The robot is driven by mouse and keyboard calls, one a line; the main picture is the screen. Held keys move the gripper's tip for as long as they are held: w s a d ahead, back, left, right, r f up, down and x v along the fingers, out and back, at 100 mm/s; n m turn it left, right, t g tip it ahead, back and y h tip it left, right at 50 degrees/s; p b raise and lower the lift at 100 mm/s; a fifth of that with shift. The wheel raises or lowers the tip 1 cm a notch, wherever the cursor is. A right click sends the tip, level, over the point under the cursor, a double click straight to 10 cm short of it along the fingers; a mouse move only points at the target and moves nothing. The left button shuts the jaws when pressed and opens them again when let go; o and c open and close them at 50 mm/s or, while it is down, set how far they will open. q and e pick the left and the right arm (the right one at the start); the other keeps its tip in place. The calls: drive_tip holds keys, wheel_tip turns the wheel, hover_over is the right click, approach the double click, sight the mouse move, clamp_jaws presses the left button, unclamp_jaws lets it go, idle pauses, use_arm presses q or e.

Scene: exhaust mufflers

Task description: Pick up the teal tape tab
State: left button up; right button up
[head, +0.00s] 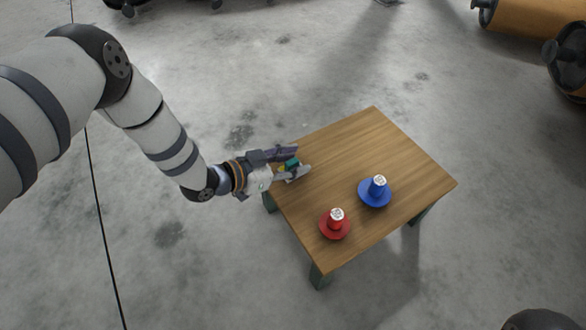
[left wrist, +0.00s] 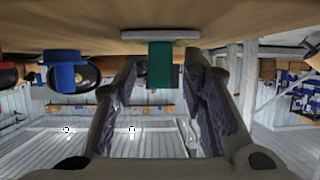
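The teal tape tab (head: 292,162) is partly hidden by my left gripper in the head view, at the left edge of the wooden table (head: 370,140). In the left wrist view, the teal tab (left wrist: 160,66) stands against a pale flat piece (left wrist: 160,35) at the tabletop. My left gripper (head: 301,161) is open, its fingers apart on either side of the tab. In the left wrist view, gaps show between the tab and both fingers (left wrist: 161,75). My right gripper is not in view.
A blue round-based piece (head: 375,193) and a red one (head: 334,226), both with white tops, stand on the table right of my left gripper. The far and right parts of the tabletop are bare. Orange machinery (head: 530,18) stands on the concrete floor at the upper right.

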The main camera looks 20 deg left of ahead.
use_arm(q)
drive_tip(key=c, duration=0.8)
drive_tip(key=shift+c, duration=0.2)
